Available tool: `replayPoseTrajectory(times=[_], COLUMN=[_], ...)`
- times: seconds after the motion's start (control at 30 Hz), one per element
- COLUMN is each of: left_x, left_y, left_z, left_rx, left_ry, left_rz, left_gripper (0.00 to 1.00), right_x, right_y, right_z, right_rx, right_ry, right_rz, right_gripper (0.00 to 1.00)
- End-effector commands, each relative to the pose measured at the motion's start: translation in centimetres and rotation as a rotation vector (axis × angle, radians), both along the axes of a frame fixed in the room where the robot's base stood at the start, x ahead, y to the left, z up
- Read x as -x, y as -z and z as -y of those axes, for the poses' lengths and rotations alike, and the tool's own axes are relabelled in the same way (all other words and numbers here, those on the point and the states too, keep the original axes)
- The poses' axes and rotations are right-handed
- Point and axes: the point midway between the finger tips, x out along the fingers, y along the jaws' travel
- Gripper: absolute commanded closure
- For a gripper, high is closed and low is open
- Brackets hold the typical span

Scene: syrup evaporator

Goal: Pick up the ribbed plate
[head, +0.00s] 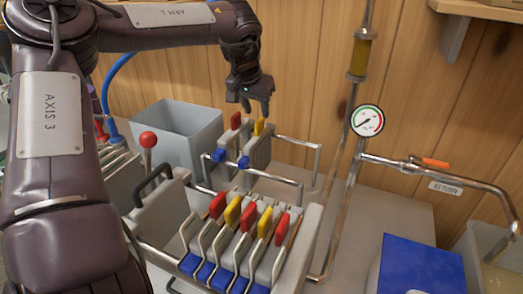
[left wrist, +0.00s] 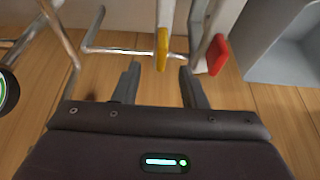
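Several grey plates with coloured tabs hang on a metal rail frame; I cannot tell which one is ribbed. Two stand apart at the back: one has a red tab (head: 236,120), the other a yellow tab (head: 259,127). My left gripper (head: 256,107) is just above these two tabs, pointing down, open and empty. In the left wrist view the yellow tab (left wrist: 162,48) lies just beyond the gap between the fingers, and the red tab (left wrist: 217,55) is outside the right finger. The plates' lower parts are partly hidden. My right gripper is in neither view.
A front group of plates (head: 247,245) with red and yellow tabs stands nearer on the rails. A grey bin (head: 182,135) is behind left. A pressure gauge (head: 367,121) and pipes stand right. A blue box (head: 420,265) sits front right. The wooden wall is close behind.

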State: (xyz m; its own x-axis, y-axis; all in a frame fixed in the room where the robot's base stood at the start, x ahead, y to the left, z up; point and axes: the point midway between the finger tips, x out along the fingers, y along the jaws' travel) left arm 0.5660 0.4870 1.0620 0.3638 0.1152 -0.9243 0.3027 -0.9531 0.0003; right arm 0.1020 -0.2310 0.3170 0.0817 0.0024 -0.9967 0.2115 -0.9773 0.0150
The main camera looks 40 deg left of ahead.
Motion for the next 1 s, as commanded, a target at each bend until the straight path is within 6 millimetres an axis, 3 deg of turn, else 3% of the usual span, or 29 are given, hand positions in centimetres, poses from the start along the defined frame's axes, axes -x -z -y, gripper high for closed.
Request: replayPoseTrajectory(times=[0.4, 0.7, 1.0], left_x=[-1.7, -2.1, -2.0], left_y=[5.3, 5.9, 5.9], left_z=[-0.8, -0.9, -0.9], left_rx=[-0.001, 0.000, 0.000], left_ry=[0.000, 0.000, 0.000], left_rz=[-0.004, 0.000, 0.000], left_gripper=[0.62, 0.62, 0.98], right_x=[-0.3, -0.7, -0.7], right_y=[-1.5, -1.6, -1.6], right_z=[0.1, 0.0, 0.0], right_rx=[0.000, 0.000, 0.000], right_ry=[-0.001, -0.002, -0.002], right_rz=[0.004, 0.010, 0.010], right_gripper=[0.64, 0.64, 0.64])
